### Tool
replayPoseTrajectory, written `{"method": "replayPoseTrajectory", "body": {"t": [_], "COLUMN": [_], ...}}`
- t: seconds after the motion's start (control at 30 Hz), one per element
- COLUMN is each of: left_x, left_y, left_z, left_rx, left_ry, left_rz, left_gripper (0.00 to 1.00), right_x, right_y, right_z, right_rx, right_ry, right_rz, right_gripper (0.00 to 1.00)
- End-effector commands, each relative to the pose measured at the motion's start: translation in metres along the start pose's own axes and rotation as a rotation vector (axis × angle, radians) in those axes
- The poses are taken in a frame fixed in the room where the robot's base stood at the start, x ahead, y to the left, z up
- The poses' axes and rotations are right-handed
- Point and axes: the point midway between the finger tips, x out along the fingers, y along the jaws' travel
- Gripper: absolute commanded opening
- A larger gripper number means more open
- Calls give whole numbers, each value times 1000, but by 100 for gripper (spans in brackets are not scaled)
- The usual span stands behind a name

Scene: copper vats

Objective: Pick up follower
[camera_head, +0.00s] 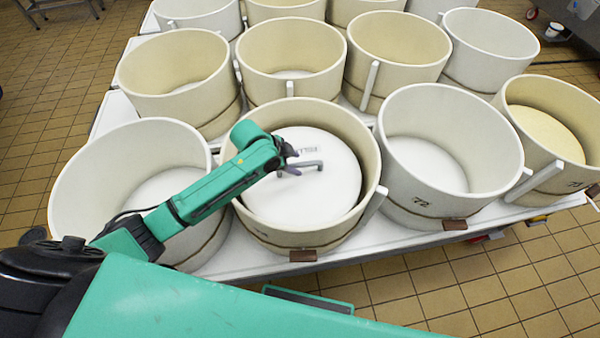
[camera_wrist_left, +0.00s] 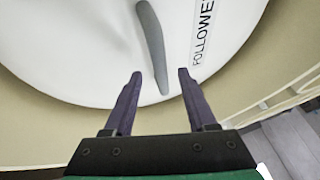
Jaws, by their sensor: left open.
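The follower (camera_head: 312,205) is a white round disc with a grey handle (camera_head: 300,166) and a printed label on top. It sits inside a cream round mould (camera_head: 368,148) at the front middle of the table. My left gripper (camera_head: 289,163) is over the disc, close to the handle. In the left wrist view my left gripper (camera_wrist_left: 160,75) is open, with a dark finger on each side of the grey handle bar (camera_wrist_left: 152,50). A gap shows between the bar and each finger. Whether the fingers reach below the handle's top is unclear. My right gripper is not in view.
Several round moulds stand close around this one, including an empty one at left (camera_head: 75,180) and one at right (camera_head: 400,200). The white table (camera_head: 235,268) ends just in front. Tiled floor (camera_head: 480,285) lies beyond it.

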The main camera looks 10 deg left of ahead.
Motion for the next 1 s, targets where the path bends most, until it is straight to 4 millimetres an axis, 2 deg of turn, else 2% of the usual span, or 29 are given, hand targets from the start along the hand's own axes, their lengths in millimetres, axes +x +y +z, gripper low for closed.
{"method": "replayPoseTrajectory", "body": {"t": [0.1,0.2,0.4,0.43,0.5,0.57,1.0], "left_x": [23,35,37,37,37,37,36], "left_y": [-1,-1,-1,-1,-1,-1,-1], "left_z": [-1,0,0,0,0,0,0], "left_rx": [-3,-1,0,0,0,0,0], "left_ry": [1,0,0,0,0,0,0], "left_rz": [1,0,-1,0,0,0,0], "left_gripper": [57,57,57,49,23,0,0], "right_x": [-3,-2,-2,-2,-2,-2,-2], "right_y": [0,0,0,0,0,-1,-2], "right_z": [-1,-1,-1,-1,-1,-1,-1], "right_rx": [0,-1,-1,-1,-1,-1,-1], "right_ry": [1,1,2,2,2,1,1], "right_rz": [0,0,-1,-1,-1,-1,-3], "right_gripper": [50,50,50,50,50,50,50]}}
